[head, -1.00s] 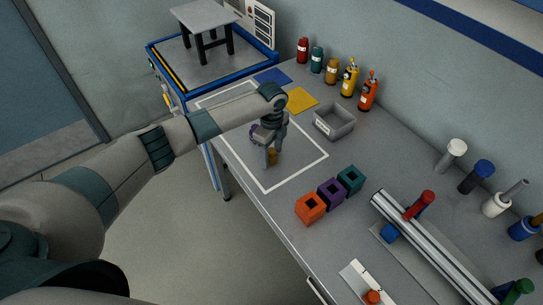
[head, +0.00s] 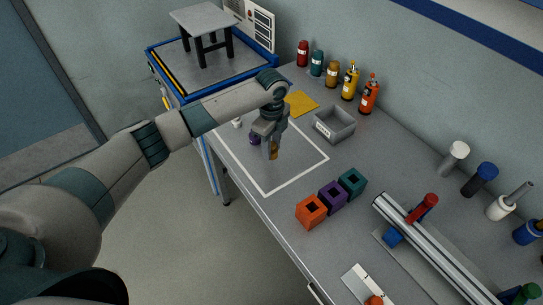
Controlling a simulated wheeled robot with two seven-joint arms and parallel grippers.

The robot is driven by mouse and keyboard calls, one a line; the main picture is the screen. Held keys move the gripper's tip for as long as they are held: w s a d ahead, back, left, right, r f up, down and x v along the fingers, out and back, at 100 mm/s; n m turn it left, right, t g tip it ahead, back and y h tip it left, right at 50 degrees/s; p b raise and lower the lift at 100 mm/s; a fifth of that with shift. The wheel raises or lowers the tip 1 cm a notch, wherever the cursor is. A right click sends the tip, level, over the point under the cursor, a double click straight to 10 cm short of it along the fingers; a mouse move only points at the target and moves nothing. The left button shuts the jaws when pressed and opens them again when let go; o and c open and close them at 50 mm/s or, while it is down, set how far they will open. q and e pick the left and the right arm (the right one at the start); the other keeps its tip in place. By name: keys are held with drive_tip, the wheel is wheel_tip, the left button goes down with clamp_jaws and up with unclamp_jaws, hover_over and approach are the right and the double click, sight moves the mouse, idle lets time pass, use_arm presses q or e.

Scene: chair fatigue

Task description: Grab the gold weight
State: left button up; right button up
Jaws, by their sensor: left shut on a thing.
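The gold weight (head: 274,152) is a small gold-brown cylinder between the fingers of my left gripper (head: 273,150). The gripper points down over the white-outlined area of the grey table and is shut on the weight. The fingers hide part of it, and I cannot tell how far it is above the table. A purple weight (head: 254,139) stands just left of the gripper. A small white piece (head: 238,122) is further left, near the arm. My right gripper is not in view.
Orange (head: 311,211), purple (head: 332,195) and teal (head: 352,182) blocks stand to the right of the outline. A grey bin (head: 335,124) and a yellow mat (head: 301,103) lie behind. Several bottles line the wall. A metal rail (head: 440,250) is at the front right.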

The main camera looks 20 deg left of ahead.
use_arm(q)
drive_tip(key=s+d+r+b, duration=0.2)
drive_tip(key=d+r, duration=0.4)
drive_tip(key=d, duration=0.5)
drive_tip(key=shift+s+d+r+b, duration=0.25)
drive_tip(key=shift+r+b, duration=0.15)
drive_tip(key=shift+b, duration=0.3)
drive_tip(key=shift+a, duration=0.1)
